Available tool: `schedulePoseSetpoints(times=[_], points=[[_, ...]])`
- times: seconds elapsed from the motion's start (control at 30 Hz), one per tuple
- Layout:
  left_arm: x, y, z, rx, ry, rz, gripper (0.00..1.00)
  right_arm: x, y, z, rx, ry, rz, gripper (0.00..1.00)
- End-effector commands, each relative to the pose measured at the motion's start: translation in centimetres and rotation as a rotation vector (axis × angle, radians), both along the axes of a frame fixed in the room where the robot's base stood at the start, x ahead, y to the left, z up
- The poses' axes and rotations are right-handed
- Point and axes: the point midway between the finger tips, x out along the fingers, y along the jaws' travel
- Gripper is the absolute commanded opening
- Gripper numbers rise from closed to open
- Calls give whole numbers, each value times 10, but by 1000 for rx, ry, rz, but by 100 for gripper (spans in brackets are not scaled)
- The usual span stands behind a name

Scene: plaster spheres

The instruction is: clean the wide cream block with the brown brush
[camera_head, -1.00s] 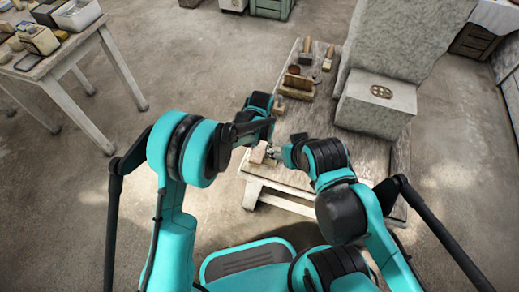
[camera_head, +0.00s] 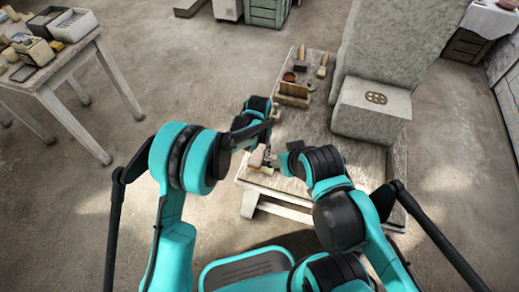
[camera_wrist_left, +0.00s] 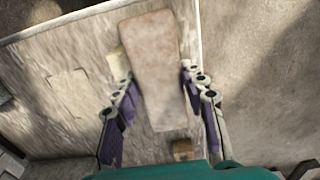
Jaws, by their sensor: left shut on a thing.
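My left gripper (camera_wrist_left: 158,88) is shut on a long pale-brown piece, which looks like the brown brush (camera_wrist_left: 153,60). It is low over the table's near left corner, its broad end toward me. The brush also shows small in the head view (camera_head: 257,156), below the left gripper (camera_head: 267,151). A cream piece, probably the wide cream block (camera_wrist_left: 117,62), shows beside the brush and is partly hidden by it. In the head view the block (camera_head: 264,169) is a small pale strip. I cannot tell whether brush and block touch. My right gripper is hidden behind its arm.
The wooden table (camera_head: 290,190) ends just beside the work. A wooden rack (camera_head: 293,91) and handled tools (camera_head: 322,70) stand farther back. A grey stone block (camera_head: 371,108) fills the right side. A second table (camera_head: 62,68) with boxes stands at left, with floor between.

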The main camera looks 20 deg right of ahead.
Motion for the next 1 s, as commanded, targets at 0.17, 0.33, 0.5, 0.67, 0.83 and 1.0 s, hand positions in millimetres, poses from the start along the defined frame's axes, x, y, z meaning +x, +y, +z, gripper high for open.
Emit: schedulePoseSetpoints(times=[0.17,0.33,0.5,0.67,0.83,1.0], points=[[-9,6,1,0,0,0,19,0,0,0,0,0,0,63],[-14,9,0,0,0,0,19,0,0,0,0,0,0,63],[-24,16,0,0,0,0,19,0,0,0,0,0,0,63],[-28,19,0,0,0,0,19,0,0,0,0,0,0,63],[-28,18,0,0,0,0,19,0,0,0,0,0,0,63],[-24,16,3,0,0,0,19,0,0,3,0,0,0,63]])
